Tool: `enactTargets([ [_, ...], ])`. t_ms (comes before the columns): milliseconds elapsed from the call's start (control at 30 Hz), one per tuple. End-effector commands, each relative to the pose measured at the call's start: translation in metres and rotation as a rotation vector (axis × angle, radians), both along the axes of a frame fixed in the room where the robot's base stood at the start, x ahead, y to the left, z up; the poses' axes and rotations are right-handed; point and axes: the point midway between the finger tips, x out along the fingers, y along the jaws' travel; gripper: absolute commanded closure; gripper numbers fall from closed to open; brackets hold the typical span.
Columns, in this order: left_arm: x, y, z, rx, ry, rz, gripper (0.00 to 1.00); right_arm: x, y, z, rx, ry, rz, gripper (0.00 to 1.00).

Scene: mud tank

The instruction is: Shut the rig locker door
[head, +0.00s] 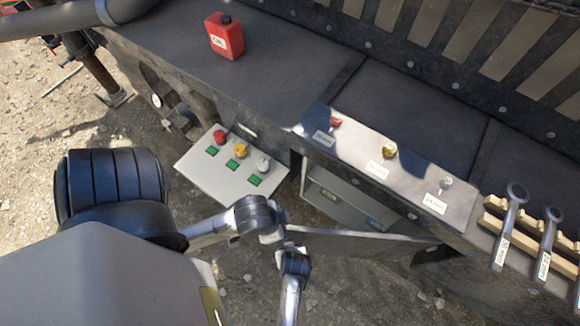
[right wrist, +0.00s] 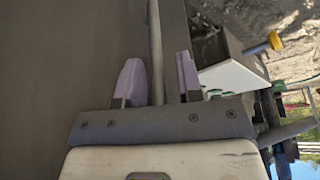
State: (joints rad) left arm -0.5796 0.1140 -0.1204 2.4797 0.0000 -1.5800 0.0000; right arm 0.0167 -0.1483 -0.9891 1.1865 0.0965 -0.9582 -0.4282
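The rig locker (head: 345,195) is a low compartment under the bench, with its grey inside showing. Its dark door (head: 365,244) stands open, swung out from the bench front, with its left end by my right gripper (head: 283,241). In the right wrist view the door's broad face (right wrist: 70,60) fills the left side. There, my right gripper (right wrist: 158,75) has its two purple-padded fingers apart, with a narrow upright bar or edge of the door between them. A gap shows beside the bar. My left gripper is out of view.
A control box (head: 215,183) with coloured knobs sits just left of the locker. A red can (head: 224,36) stands on the bench top. A knob panel (head: 385,165) is above the locker. Gravel ground lies in front.

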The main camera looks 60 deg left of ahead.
Motion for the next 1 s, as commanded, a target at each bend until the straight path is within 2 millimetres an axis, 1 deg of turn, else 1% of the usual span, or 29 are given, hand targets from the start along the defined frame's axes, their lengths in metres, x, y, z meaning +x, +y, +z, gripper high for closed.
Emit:
enactTargets([
  [300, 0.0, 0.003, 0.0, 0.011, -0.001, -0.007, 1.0, 0.001, -0.001, 0.001, 0.001, 0.0, -0.002, 0.62],
  [367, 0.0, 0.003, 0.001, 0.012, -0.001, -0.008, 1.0, 0.001, -0.002, 0.004, 0.001, 0.0, -0.003, 0.62],
  [467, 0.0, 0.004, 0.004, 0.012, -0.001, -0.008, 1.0, 0.0, -0.006, 0.013, 0.001, -0.001, -0.003, 0.62],
  [733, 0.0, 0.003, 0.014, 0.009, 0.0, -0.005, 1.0, -0.004, -0.023, 0.056, 0.002, -0.002, -0.002, 0.62],
  [1000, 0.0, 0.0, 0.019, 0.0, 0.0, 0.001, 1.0, -0.007, -0.04, 0.098, 0.002, -0.001, -0.002, 0.62],
])
